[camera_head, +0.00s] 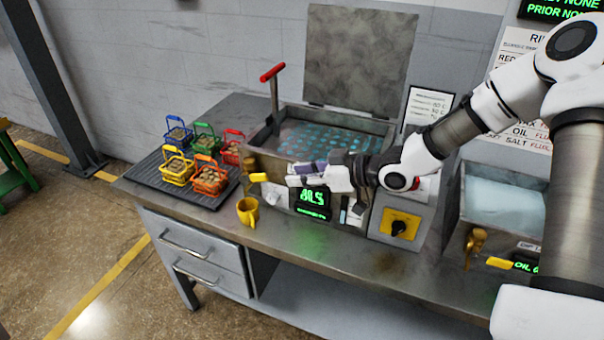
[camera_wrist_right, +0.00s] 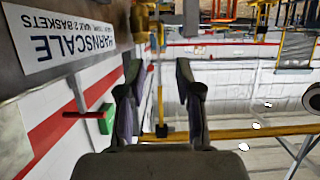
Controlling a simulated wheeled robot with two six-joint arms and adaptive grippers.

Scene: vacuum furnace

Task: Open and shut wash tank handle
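The wash tank (camera_head: 380,127) is an open steel basin with bluish liquid, its lid (camera_head: 360,60) raised upright at the back. A lever with a red T-shaped handle (camera_head: 272,72) stands upright at its left side. A brass tap with a yellow lever (camera_head: 257,178) is on the left of the tank's front. My right gripper (camera_head: 290,175) is in front of the tank, just right of the yellow lever, fingers pointing left. In the right wrist view, my right gripper (camera_wrist_right: 157,85) has its fingers apart, with nothing between them. My left gripper is out of view.
Several coloured wire baskets (camera_head: 207,178) stand on a black tray (camera_head: 155,182) to the left. A yellow mug (camera_head: 247,211) is near the bench's front edge. A control box with a yellow-plated knob (camera_head: 399,226) is right of the tank. A second tank (camera_head: 500,200) stands farther right.

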